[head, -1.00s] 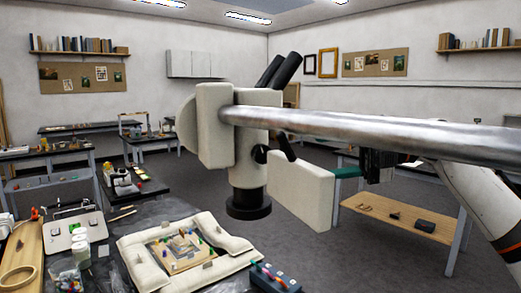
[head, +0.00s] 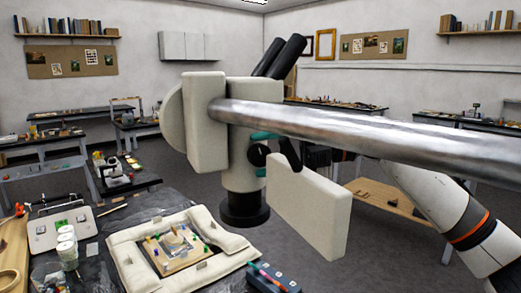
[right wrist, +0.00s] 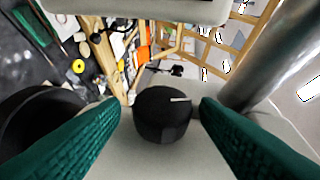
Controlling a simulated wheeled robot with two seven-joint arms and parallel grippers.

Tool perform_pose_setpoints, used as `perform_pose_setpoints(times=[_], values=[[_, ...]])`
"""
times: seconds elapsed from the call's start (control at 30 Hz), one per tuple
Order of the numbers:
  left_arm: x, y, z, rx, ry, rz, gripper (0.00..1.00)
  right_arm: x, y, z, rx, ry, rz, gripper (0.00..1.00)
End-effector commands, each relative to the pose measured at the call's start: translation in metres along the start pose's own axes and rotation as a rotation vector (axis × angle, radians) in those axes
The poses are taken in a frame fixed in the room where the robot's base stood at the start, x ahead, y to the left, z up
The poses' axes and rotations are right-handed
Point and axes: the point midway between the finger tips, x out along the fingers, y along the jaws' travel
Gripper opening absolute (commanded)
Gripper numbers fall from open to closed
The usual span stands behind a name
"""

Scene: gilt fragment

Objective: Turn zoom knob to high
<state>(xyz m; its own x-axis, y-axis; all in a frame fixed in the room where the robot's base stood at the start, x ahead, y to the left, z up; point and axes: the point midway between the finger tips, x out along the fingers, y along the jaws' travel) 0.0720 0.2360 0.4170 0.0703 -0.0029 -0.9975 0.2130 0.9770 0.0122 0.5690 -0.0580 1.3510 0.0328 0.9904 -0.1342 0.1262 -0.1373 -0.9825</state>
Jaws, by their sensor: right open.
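The black zoom knob (head: 259,154) sits on the side of the cream microscope head (head: 240,125). It also shows in the right wrist view (right wrist: 162,115) as a black cylinder with a white pointer line running toward the right. My right gripper (head: 262,152) is behind the metal boom, with its teal fingers above and below the knob. In the right wrist view the teal fingers (right wrist: 160,120) stand apart on either side of the knob, with small gaps visible at both sides. My left gripper is not in view.
The shiny metal boom (head: 330,127) crosses in front of my right arm. A cream panel (head: 310,210) hangs close below the gripper. A padded cushion frame with a gilt fragment (head: 175,249) lies on the bench below. A blue tool holder (head: 274,279) stands beside it.

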Motion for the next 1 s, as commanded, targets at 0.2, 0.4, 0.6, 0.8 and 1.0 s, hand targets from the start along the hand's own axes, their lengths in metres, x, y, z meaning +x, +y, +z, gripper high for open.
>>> perform_pose_setpoints(times=[0.2, 0.4, 0.6, 0.8, 1.0], values=[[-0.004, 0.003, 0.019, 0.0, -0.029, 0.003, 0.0, 0.017, 0.0, 0.0, -0.001, 0.0, 0.0, 0.56], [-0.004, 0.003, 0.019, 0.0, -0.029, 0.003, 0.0, 0.018, 0.0, 0.0, -0.001, 0.0, 0.0, 0.56], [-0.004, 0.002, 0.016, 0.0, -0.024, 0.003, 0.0, 0.017, 0.0, 0.0, -0.001, 0.0, 0.0, 0.37], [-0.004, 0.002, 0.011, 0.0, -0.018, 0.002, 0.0, 0.017, 0.0, 0.0, -0.001, 0.0, 0.0, 0.13], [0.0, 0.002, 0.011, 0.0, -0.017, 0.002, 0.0, 0.018, 0.002, 0.001, 0.01, 0.001, -0.024, 0.13]])
